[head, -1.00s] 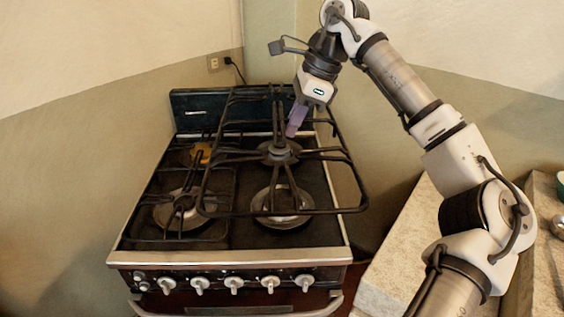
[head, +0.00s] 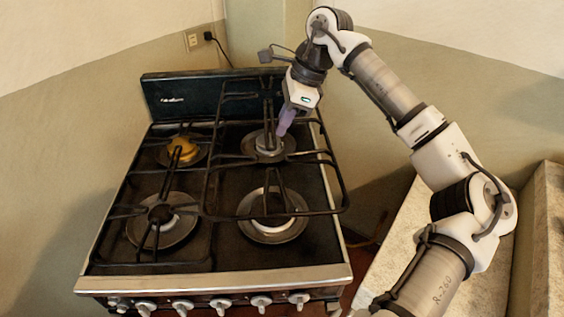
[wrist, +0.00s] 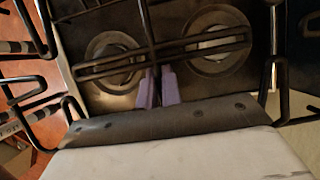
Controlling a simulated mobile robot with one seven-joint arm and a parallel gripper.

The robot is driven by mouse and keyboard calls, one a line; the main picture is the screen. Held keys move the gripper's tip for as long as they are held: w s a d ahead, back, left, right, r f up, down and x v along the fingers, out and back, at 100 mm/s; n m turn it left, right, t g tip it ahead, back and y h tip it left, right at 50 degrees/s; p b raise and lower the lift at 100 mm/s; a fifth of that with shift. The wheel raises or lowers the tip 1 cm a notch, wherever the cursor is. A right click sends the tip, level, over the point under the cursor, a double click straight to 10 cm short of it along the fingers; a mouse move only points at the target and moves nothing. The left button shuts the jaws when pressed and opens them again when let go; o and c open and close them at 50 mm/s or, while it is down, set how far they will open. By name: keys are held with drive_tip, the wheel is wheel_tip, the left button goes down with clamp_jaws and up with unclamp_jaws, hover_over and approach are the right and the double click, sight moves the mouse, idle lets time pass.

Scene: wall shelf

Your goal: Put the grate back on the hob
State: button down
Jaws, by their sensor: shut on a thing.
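The black wire grate (head: 335,172) hangs over the right half of the hob (head: 215,281), roughly level. Its front right corner sticks out slightly past the hob's right edge. My gripper (head: 284,124), with purple fingers, is shut on the grate near its rear middle. In the wrist view the fingers (wrist: 160,88) close at the grate's bars (wrist: 205,43), with two burners below. The back right burner (head: 268,146) and front right burner (head: 272,214) show through it. The gap between grate and hob is hard to judge.
A second grate (head: 120,213) lies on the hob's left half, close beside the held grate's left side. The hob's back panel (head: 185,98) stands upright behind. A stone counter (head: 400,240) is at the right.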

sight(307, 122)
wheel_tip(307, 122, down, 12)
drive_tip(key=shift+f+p, duration=0.1)
drive_tip(key=shift+p, duration=1.1)
drive_tip(key=c, duration=1.6)
unclamp_jaws()
drive_tip(key=b+v, duration=0.3)
drive_tip(key=v, duration=0.7)
drive_tip(key=shift+d+r, duration=0.1)
drive_tip(key=shift+r, duration=0.2)
drive_tip(key=shift+d+r, duration=0.25)
drive_tip(key=shift+r, duration=0.4)
